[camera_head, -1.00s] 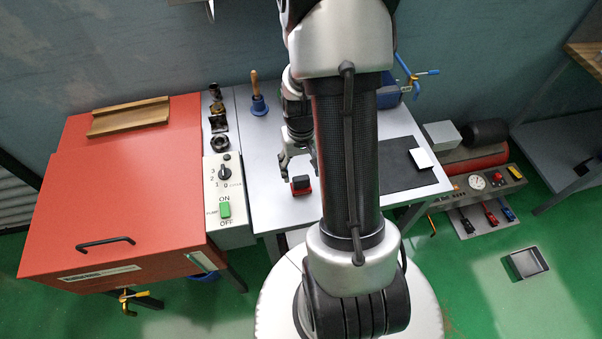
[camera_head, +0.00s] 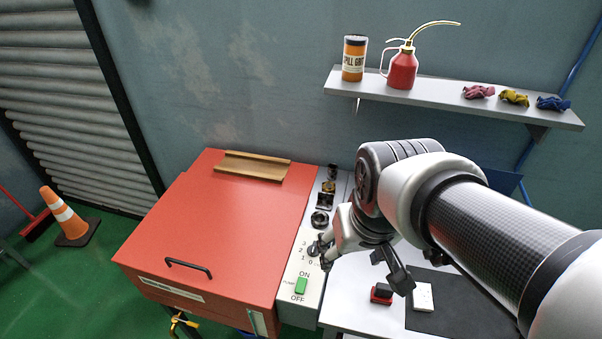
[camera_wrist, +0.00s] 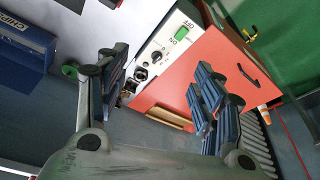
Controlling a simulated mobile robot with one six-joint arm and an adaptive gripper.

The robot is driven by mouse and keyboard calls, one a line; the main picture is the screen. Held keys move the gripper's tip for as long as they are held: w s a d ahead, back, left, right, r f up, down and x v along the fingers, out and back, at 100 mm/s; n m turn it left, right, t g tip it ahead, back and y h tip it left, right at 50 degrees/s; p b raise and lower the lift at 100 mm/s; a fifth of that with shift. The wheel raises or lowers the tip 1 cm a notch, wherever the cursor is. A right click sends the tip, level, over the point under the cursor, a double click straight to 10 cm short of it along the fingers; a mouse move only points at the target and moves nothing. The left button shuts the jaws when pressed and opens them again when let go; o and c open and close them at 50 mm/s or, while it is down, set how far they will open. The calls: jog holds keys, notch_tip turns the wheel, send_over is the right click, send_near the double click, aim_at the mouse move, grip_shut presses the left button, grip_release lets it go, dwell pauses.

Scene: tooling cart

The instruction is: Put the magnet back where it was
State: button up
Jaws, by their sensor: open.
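A small red block with a black top (camera_head: 382,293) sits upright on the light grey table (camera_head: 350,292); it looks like the magnet, but I cannot be sure. My gripper (camera_head: 362,262) is open and empty, with its fingers wide apart, above the table's left edge and the control panel. The block lies below the right finger in the head view, apart from it. In the wrist view my gripper (camera_wrist: 158,95) also shows open with nothing between its fingers; the block is not seen there.
A red cabinet lid (camera_head: 215,235) and a control panel (camera_head: 301,270) with a knob and green button stand left. A wall shelf (camera_head: 440,97) holds a can and an oiler. A blue box (camera_wrist: 22,45) shows in the wrist view.

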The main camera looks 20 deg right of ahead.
jog(key=s+a+r+n+t, duration=0.1)
jog(key=s+a+r, duration=0.2)
jog(key=s+a, duration=0.1)
jog(key=shift+s+a+n+y, duration=0.15)
jog(key=shift+s+n+y, duration=0.2)
jog(key=shift+s, duration=0.4)
notch_tip(320, 180, down, 4)
jog(key=b, duration=0.4)
jog(key=shift+f, duration=0.2)
